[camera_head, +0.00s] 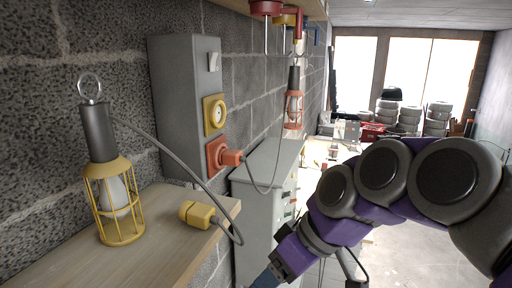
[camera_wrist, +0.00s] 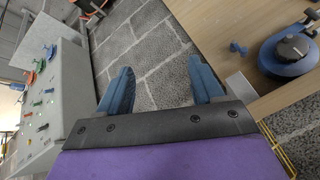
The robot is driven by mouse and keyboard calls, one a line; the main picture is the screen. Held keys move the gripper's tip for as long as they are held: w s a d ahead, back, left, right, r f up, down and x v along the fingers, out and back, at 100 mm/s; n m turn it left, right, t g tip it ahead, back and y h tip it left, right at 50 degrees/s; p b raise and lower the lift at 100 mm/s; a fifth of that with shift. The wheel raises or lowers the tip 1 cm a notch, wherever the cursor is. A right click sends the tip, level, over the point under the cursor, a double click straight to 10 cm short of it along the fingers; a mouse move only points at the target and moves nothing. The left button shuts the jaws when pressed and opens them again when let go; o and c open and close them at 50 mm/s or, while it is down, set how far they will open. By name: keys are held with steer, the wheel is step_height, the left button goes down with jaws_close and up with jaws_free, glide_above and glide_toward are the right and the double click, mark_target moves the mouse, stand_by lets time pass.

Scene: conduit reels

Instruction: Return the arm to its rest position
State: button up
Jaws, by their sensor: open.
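My gripper (camera_wrist: 162,85) shows in the wrist view with its two blue fingers spread apart. Nothing is between them; a block wall lies beyond. In the head view my purple and dark grey arm is bent, coming in from the right and reaching down to the lower middle. Only part of my gripper (camera_head: 266,279) shows there, at the bottom edge, right of the wooden shelf (camera_head: 165,238) and in front of the grey cabinet (camera_head: 268,205). The fingertips are cut off in that view.
A yellow caged lamp (camera_head: 118,205) and yellow plug (camera_head: 197,214) are on the shelf. An orange plug (camera_head: 231,158) sits in the wall box (camera_head: 176,100). The wrist view shows a blue reel (camera_wrist: 288,52) and a control panel (camera_wrist: 48,100). Open floor (camera_head: 420,230) lies right.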

steer(key=s+d+f+m+g+h+b, duration=0.1)
steer(key=s+d+f+m+h+b, duration=0.1)
steer(key=s+f, duration=0.4)
steer(key=s+d+f+m+g+h+b, duration=0.1)
steer(key=s+d+f+m+h+b, duration=0.1)
steer(key=f, duration=0.9)
steer(key=s+d+f+m+h+b, duration=0.2)
steer(key=s+d+f+m, duration=0.3)
steer(key=s+f, duration=0.4)
steer(key=shift+s+d+f+g+b, duration=0.35)
steer(key=shift+s+d+g+b, duration=0.05)
steer(key=shift+s+d+b, duration=0.45)
steer(key=shift+w, duration=0.1)
